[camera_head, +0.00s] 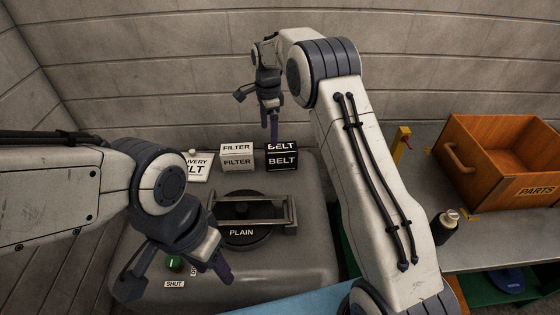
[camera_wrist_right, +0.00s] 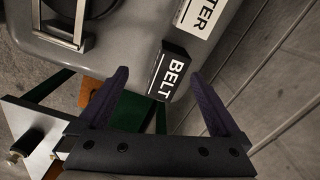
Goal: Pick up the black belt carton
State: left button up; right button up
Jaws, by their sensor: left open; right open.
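The black belt carton (camera_head: 282,158) stands on the grey rounded machine top near its far right edge, with white BELT lettering. It also shows in the right wrist view (camera_wrist_right: 172,72), in front of the fingers and roughly in line with the gap between them. My right gripper (camera_head: 270,130) is open and empty, just above and a little to the left of the carton in the head view; its fingers (camera_wrist_right: 165,98) are spread apart. My left gripper (camera_head: 178,276) is open and empty over the front left of the machine.
A white filter carton (camera_head: 237,158) stands close beside the black carton on the left. A metal frame (camera_head: 256,206) surrounds the round PLAIN plate (camera_head: 241,233). A wooden PARTS crate (camera_head: 503,165), a yellow post (camera_head: 401,143) and a dark bottle (camera_head: 445,226) are on the right bench.

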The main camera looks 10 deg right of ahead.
aim_at(281, 147)
jog(key=w+d+f+m, duration=0.1)
jog(key=d+f+m, duration=0.1)
jog(key=f, duration=0.1)
jog(key=w+d+f+m, duration=0.1)
jog(key=d, duration=0.1)
jog(key=shift+w+d+f, duration=0.1)
jog(key=shift+w+f, duration=0.25)
jog(key=shift+f, duration=0.05)
notch_tip(281, 147, down, 4)
jog(key=shift+r, duration=0.15)
jog(key=shift+s+d+f, duration=0.1)
jog(key=shift+s+f, duration=0.05)
jog(key=shift+f, duration=3)
jog(key=shift+c, duration=0.3)
jog(key=shift+r, duration=0.1)
grip_shut()
